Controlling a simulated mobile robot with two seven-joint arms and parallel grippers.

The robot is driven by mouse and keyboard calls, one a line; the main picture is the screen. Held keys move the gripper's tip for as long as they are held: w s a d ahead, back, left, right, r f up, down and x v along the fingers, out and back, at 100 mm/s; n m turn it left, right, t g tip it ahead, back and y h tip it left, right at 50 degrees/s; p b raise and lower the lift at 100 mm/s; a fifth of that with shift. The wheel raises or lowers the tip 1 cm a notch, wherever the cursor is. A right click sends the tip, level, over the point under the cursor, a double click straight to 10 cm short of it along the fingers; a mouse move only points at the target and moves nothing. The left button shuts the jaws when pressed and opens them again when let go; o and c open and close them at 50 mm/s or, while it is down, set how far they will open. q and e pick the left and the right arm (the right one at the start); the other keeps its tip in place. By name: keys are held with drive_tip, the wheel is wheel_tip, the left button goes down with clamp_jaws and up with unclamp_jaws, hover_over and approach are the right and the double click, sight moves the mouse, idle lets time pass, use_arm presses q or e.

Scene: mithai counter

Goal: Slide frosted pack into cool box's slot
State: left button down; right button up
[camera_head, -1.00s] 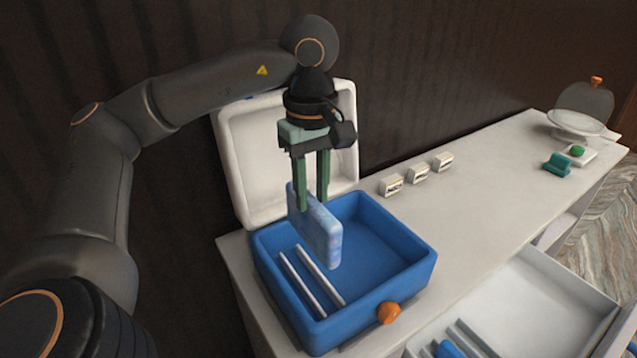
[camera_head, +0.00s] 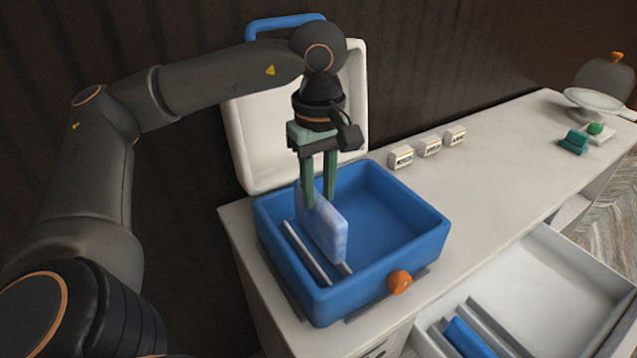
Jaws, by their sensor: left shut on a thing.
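The frosted pack (camera_head: 323,226) is a pale blue, mottled slab held upright on edge. My left gripper (camera_head: 318,202) is shut on its top edge, fingers pointing down. The cool box (camera_head: 425,243) is blue and open, with its white-lined lid (camera_head: 245,130) tipped back behind it. Two thin pale rails on the box floor form the slot; the left rail (camera_head: 307,252) shows clearly. The pack hides most of the right rail, and its lower edge is down inside the box near the rails. I cannot tell whether it is between them. My right gripper is out of view.
An orange knob (camera_head: 399,282) sits on the box's front wall. An open drawer (camera_head: 540,290) at lower right holds a blue item (camera_head: 468,340) between grey rails. Small label blocks (camera_head: 430,147) stand on the white counter (camera_head: 500,150), with a plate (camera_head: 597,101) farther right.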

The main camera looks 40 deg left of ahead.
sight(318, 199)
use_arm(q)
drive_tip(key=shift+f+b, duration=0.55)
drive_tip(key=shift+f, duration=0.4)
drive_tip(key=shift+f+b, duration=0.6)
drive_tip(key=shift+f, duration=0.05)
drive_tip(key=shift+f+b, duration=0.55)
drive_tip(key=shift+f, duration=0.1)
drive_tip(key=shift+f+b, duration=0.55)
drive_tip(key=shift+f, duration=0.1)
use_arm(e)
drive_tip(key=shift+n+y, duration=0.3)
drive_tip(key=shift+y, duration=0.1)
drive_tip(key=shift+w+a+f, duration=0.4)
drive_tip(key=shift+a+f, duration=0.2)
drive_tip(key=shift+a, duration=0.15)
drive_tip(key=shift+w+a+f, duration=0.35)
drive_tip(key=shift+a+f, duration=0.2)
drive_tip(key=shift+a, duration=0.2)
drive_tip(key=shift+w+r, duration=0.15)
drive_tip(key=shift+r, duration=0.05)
use_arm(q)
drive_tip(key=c, duration=1)
unclamp_jaws()
drive_tip(key=o, duration=0.5)
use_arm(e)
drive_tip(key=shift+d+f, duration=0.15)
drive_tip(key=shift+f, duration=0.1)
